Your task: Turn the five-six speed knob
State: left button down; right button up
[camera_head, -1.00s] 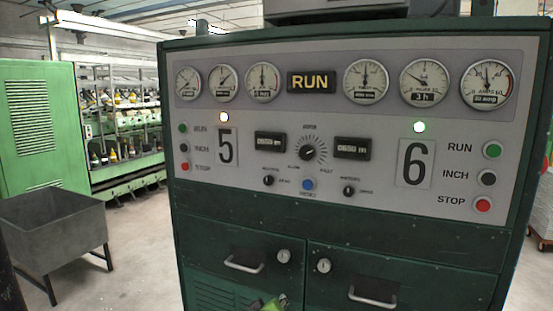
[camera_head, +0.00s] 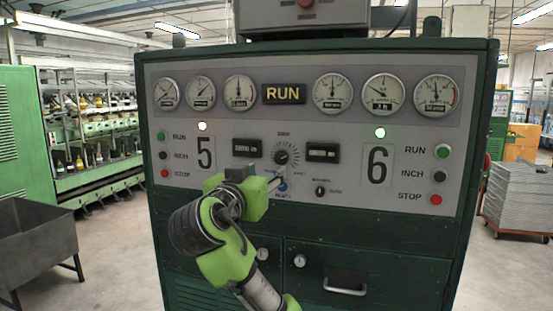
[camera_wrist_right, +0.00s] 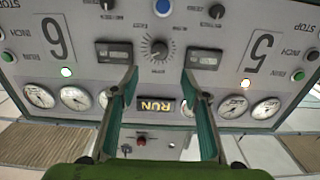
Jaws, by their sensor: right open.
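The speed knob (camera_head: 281,155) is a dark round dial with a ring of scale marks, between the 5 and 6 plates on the grey panel. My right gripper (camera_head: 279,174) reaches up from below, just under the knob in the head view. In the right wrist view the panel appears upside down, and the knob (camera_wrist_right: 159,48) shows past the open fingertips (camera_wrist_right: 160,73), centred between them sideways. The jaws hold nothing. Whether a fingertip touches the panel cannot be told. My left gripper is out of view.
A blue button (camera_head: 282,187) and a small dark knob (camera_head: 320,190) sit below the speed knob. Counters (camera_head: 323,152) flank it and gauges (camera_head: 333,93) line the top. A grey bin (camera_head: 38,232) stands left. Cabinet doors with a handle (camera_head: 345,284) lie below.

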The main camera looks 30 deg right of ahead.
aim_at(280, 159)
jog(key=p+x, duration=0.4)
jog(key=x, duration=0.7)
jog(key=shift+r+p, duration=0.1)
jog(key=shift+p, duration=0.3)
jog(key=shift+w+d, duration=0.35)
jog(key=shift+c, duration=0.2)
jog(key=c, duration=1)
